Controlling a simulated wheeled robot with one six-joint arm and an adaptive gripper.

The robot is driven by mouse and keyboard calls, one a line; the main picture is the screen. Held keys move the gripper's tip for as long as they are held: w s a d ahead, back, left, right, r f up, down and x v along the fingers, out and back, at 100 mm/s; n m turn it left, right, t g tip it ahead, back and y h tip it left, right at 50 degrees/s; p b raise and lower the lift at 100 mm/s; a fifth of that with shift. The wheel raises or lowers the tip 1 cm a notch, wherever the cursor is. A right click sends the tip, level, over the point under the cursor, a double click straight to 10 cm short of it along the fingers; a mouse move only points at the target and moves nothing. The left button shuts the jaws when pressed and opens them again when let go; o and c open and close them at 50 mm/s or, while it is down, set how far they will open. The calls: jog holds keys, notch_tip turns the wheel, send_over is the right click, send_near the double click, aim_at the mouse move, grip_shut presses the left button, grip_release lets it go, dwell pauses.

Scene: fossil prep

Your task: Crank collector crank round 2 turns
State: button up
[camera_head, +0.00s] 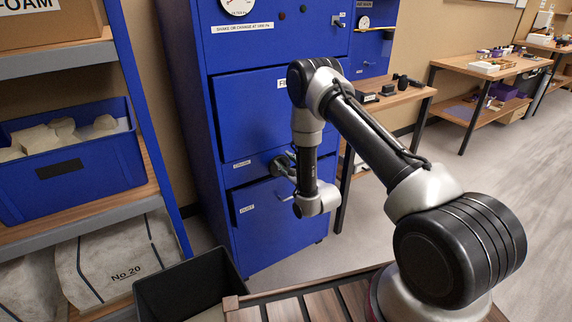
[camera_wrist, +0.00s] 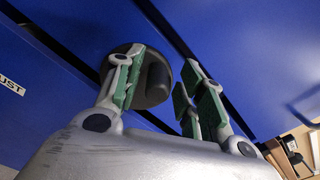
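The blue dust collector cabinet (camera_head: 262,110) stands in the middle of the head view. Its crank (camera_head: 276,163) is on the cabinet front between two blue panels, partly hidden by my gripper (camera_head: 287,172). In the wrist view the crank (camera_wrist: 156,78) is a dark grey round piece with a raised part, behind and right of the left finger. My gripper (camera_wrist: 158,95) shows two fingers with green pads, spread apart. I see nothing clamped between the pads. Whether the left finger touches the crank, I cannot tell.
A shelf with a blue bin (camera_head: 70,165) of pale pieces stands at the left. A black open bin (camera_head: 185,288) is at the lower front. A wooden workbench (camera_head: 400,98) stands close to the cabinet's right. Open floor (camera_head: 375,225) lies at the right.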

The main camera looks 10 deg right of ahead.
jog(key=shift+s, duration=0.1)
jog(key=v, duration=1.2)
jog(key=shift+a, duration=0.1)
